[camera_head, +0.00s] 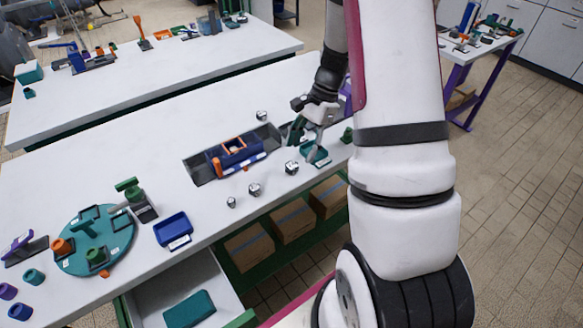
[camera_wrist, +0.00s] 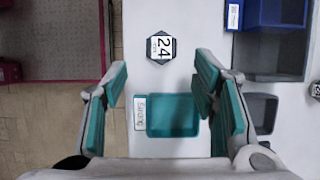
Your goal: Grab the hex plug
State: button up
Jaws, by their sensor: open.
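The hex plug (camera_wrist: 161,47) has a dark hexagonal rim and a white top marked 24. It stands on the white table, beyond my fingertips in the wrist view and apart from them. In the head view it is the silver-and-dark plug (camera_head: 292,168) just left of the teal tray. My gripper (camera_head: 306,132) is open and empty, above the table; its teal-padded fingers (camera_wrist: 163,80) show on both sides in the wrist view. The teal tray (camera_wrist: 172,115), with a white label at its left side, lies between and below the fingers.
Other small hex pieces stand on the table (camera_head: 254,189) (camera_head: 231,202) (camera_head: 262,116). A blue holder (camera_head: 235,155) sits on a grey base left of my gripper. A blue bin (camera_head: 173,229) and a teal turntable (camera_head: 95,240) are farther left. The table edge lies close to the plug.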

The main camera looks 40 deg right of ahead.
aim_at(294, 164)
jog(key=x, duration=0.5)
jog(key=shift+w+a, duration=0.1)
jog(key=shift+a, duration=0.05)
grip_shut()
